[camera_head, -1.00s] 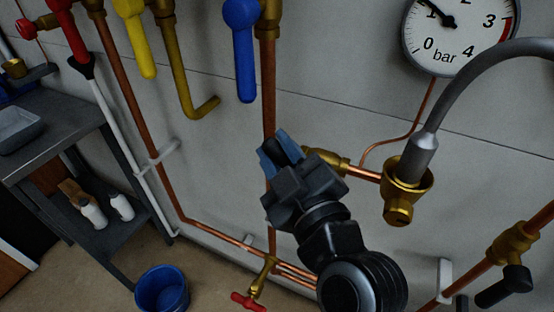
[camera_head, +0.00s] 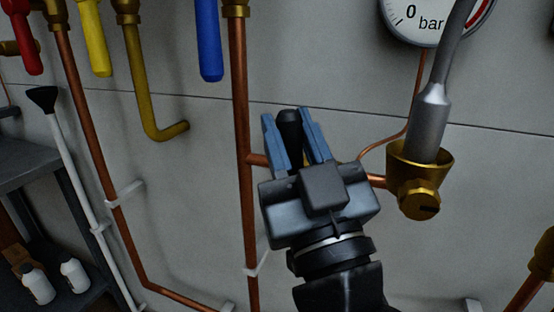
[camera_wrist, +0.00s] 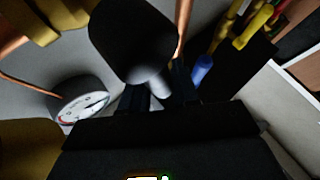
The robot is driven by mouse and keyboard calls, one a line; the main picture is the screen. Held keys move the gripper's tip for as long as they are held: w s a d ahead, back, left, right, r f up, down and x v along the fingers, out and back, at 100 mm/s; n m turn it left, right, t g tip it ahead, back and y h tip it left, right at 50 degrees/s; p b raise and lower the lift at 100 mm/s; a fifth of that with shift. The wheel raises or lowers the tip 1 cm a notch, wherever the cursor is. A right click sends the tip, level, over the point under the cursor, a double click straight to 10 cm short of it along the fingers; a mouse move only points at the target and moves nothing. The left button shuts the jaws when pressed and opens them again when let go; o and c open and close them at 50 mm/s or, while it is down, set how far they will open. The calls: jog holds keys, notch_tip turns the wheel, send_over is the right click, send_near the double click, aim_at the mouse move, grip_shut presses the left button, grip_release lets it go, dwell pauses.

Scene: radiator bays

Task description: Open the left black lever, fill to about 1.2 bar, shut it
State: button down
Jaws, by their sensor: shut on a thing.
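The left black lever (camera_head: 289,124) stands roughly upright in the picture, on a brass valve mostly hidden behind my gripper. My gripper (camera_head: 291,138) has its blue fingers on both sides of the lever and is shut on it. In the wrist view the lever (camera_wrist: 130,42) looms large and dark in front of the jaws. The pressure gauge (camera_head: 422,27) is cut off at the top of the head view, and its needle is out of sight there. The gauge (camera_wrist: 82,107) also shows in the wrist view, too small to read surely.
A grey hose (camera_head: 431,118) runs into a brass fitting (camera_head: 420,185) close to the right of my gripper. A copper riser (camera_head: 240,110) stands just left. Blue (camera_head: 208,40), yellow (camera_head: 95,40) and red (camera_head: 27,45) handles hang upper left. A shelf with white bottles (camera_head: 38,284) is lower left.

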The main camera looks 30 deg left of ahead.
jog(key=shift+w+d+m+t+h, duration=0.15)
jog(key=shift+d+m+t, duration=0.1)
jog(key=shift+m+t, duration=0.4)
jog(key=shift+d+m+t+h, duration=0.15)
jog(key=shift+d+m+t, duration=0.1)
jog(key=shift+m+t, duration=0.35)
jog(key=shift+b, duration=0.3)
jog(key=c, duration=0.9)
grip_release()
jog(key=shift+c, duration=0.2)
jog(key=shift+d, duration=0.1)
jog(key=b+v, duration=0.5)
jog(key=v, duration=0.2)
jog(key=shift+s+d+f, duration=0.2)
jog(key=shift+f, duration=0.05)
